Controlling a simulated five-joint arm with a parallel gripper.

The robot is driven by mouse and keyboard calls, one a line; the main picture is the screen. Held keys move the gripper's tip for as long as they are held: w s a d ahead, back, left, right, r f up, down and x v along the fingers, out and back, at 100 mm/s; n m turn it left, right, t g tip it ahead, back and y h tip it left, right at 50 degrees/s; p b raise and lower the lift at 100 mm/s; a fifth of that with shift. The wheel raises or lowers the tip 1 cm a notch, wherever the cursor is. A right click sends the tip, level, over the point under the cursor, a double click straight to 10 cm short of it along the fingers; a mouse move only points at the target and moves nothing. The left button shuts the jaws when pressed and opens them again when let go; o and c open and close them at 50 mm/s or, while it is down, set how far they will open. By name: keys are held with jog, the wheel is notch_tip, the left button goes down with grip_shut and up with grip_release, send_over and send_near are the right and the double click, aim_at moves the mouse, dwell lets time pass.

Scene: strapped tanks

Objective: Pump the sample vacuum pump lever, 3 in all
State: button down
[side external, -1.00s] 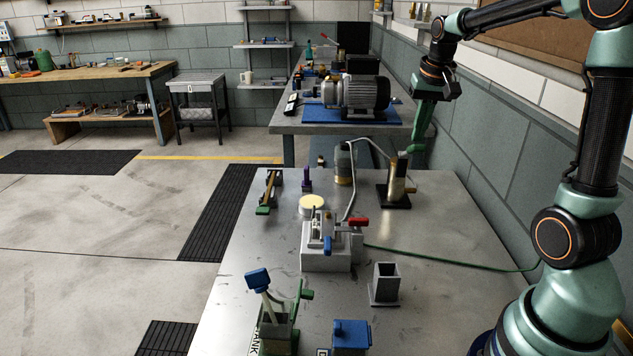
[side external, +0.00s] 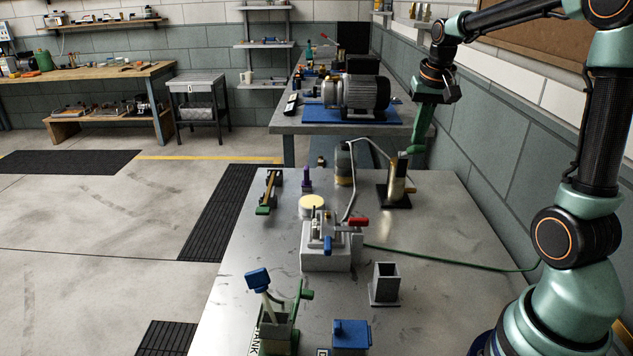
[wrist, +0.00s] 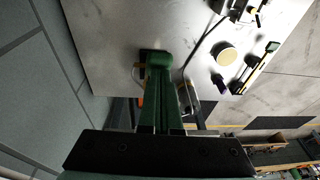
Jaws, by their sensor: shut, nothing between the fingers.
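A brass-coloured cylinder (side external: 397,178) stands upright on a black square base (side external: 393,199) near the back right of the metal table. A short tan piece sticks up at its top. I cannot tell for sure whether this is the sample vacuum pump and its lever. My gripper (side external: 410,150) is just right of and beside the cylinder's top; I cannot tell whether it touches. Its green fingers are shut and empty. In the wrist view the shut fingers (wrist: 157,60) point toward the table and hide most of what lies below them.
A grey-green canister (side external: 344,166) with a bent metal tube stands left of the cylinder. A grey block with red and blue handles (side external: 326,258) is mid-table. A blue-topped lever (side external: 258,281) stands front left. An open grey box (side external: 385,285) and a wall lie right.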

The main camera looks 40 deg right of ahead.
jog(key=f, duration=0.1)
jog(key=s+a+f, duration=0.1)
jog(key=f, duration=0.3)
jog(key=shift+s+a, duration=0.35)
dwell(0.7)
jog(key=shift+r, duration=0.1)
jog(key=shift+w+d+r, duration=0.3)
jog(key=shift+r, duration=0.55)
jog(key=shift+w+d+r, duration=0.3)
jog(key=shift+d+r, duration=0.05)
jog(key=shift+r, duration=0.55)
jog(key=shift+w+d+r, duration=0.3)
jog(key=shift+r, duration=0.65)
jog(key=shift+w+d+r, duration=0.2)
jog(key=shift+r, duration=0.25)
jog(key=s+a+r, duration=0.3)
jog(key=s+a, duration=0.1)
jog(key=shift+r, duration=0.35)
jog(key=shift+a, duration=0.15)
